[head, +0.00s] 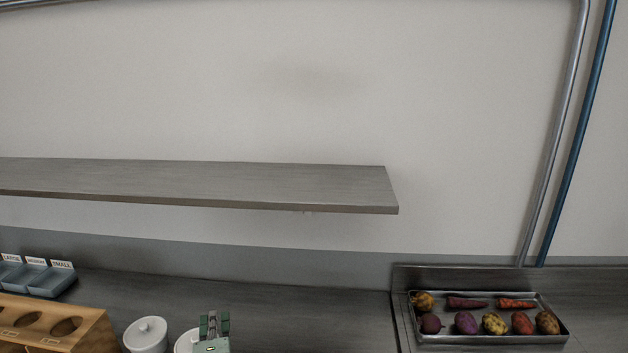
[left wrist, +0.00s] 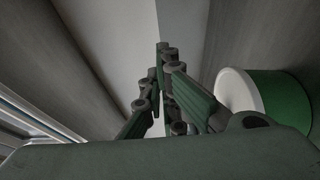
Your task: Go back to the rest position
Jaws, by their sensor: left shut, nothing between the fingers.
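My left gripper (head: 214,325) shows at the bottom edge of the head view, left of the middle, in front of the dark counter. In the left wrist view its green fingers (left wrist: 163,75) reach forward and come together at the tips. Nothing is between them. A green container with a white lid (left wrist: 262,100) stands just right of the fingers in that view, apart from the fingertips. My right gripper is in neither view.
A shelf (head: 220,185) juts from the wall above the counter (head: 300,310). A metal tray (head: 490,340) of vegetables lies right. The counter between is clear.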

